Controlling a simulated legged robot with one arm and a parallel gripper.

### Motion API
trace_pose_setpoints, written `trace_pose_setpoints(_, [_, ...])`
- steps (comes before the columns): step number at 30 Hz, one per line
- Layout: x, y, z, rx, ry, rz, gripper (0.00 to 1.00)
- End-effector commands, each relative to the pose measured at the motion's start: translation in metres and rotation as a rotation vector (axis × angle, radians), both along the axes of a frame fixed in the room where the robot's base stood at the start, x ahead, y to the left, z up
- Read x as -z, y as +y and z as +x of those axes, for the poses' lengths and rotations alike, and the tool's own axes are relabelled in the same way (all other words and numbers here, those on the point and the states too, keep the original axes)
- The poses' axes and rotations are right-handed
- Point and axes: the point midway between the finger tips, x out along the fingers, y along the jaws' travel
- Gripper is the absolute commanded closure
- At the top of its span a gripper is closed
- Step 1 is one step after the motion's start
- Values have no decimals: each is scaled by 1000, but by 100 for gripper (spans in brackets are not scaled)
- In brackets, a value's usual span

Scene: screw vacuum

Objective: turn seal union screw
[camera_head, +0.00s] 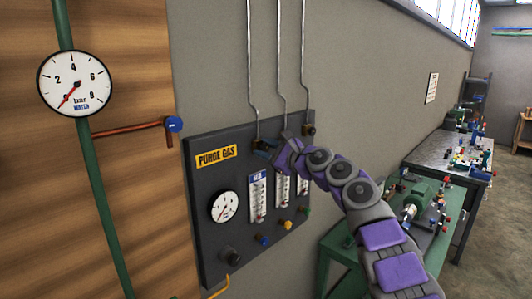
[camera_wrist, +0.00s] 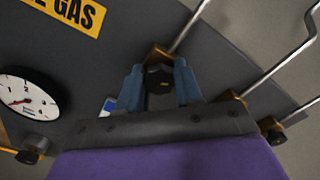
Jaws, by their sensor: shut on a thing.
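The dark panel (camera_head: 205,250) on the wall carries a yellow PURGE GAS label (camera_head: 216,155). In the wrist view, a black knob-like screw (camera_wrist: 158,80) sits at a brass fitting (camera_wrist: 157,53) below a thin metal pipe. My gripper (camera_wrist: 159,74) has its two blue fingers on either side of this screw and is shut on it. In the head view, my gripper (camera_head: 265,149) is at the panel's top, below the leftmost pipe. The screw is mostly hidden there.
A second brass fitting with a black knob (camera_wrist: 273,131) is to the right. Flow meters (camera_head: 257,197), a round gauge (camera_head: 224,206) and coloured knobs (camera_head: 263,240) sit lower on the panel. A green bench (camera_head: 340,247) stands right of the panel.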

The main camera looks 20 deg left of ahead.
Motion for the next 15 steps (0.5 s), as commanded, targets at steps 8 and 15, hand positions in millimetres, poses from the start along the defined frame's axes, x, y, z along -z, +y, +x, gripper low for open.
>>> trace_pose_setpoints(8, [6,1,1,-4,-166,-75,96])
trace_pose_setpoints(15, [5,0,2,-1,-247,-109,96])
